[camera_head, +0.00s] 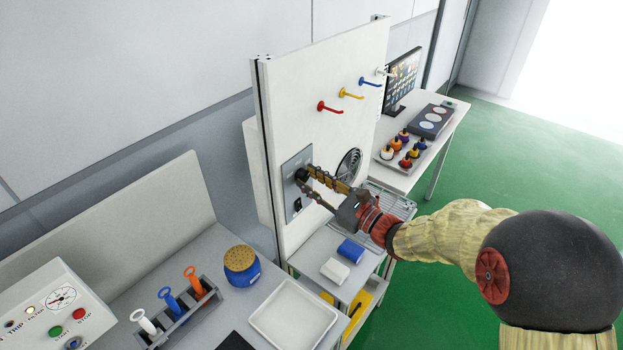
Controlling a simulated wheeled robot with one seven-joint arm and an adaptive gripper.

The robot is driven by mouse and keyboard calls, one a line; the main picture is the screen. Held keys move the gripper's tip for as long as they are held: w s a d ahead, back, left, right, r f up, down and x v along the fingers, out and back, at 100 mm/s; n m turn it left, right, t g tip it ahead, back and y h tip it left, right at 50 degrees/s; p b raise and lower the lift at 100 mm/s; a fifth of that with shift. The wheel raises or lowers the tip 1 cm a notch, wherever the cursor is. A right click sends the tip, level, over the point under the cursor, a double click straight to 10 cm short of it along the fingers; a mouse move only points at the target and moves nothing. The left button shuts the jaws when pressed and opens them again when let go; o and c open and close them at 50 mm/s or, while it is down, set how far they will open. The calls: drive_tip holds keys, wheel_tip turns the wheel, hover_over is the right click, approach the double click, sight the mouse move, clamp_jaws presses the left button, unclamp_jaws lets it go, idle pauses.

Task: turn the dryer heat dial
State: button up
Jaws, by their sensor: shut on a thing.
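The dryer heat dial (301,175) is a small dark knob on a grey plate (291,190) mounted low on the white upright panel. My gripper (308,175) reaches it from the right, its fingers pointing left at the plate. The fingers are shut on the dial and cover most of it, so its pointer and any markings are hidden. A round dark vent grille (348,164) sits in the panel to the right of the plate, partly behind my gripper.
Red (330,108), yellow (350,94) and blue (369,83) hooks stick out of the panel above my arm. Below lie a blue block (350,250), a white block (335,271) and a wire rack (396,205). A white tray (253,318) stands in front. Green floor (540,150) is open at right.

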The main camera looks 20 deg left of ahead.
drive_tip(key=shift+f, duration=0.15)
drive_tip(key=o, duration=1.2)
drive_tip(key=shift+c, duration=0.2)
drive_tip(key=r+v, duration=0.1)
drive_tip(key=v, duration=1.1)
drive_tip(key=shift+f, duration=0.45)
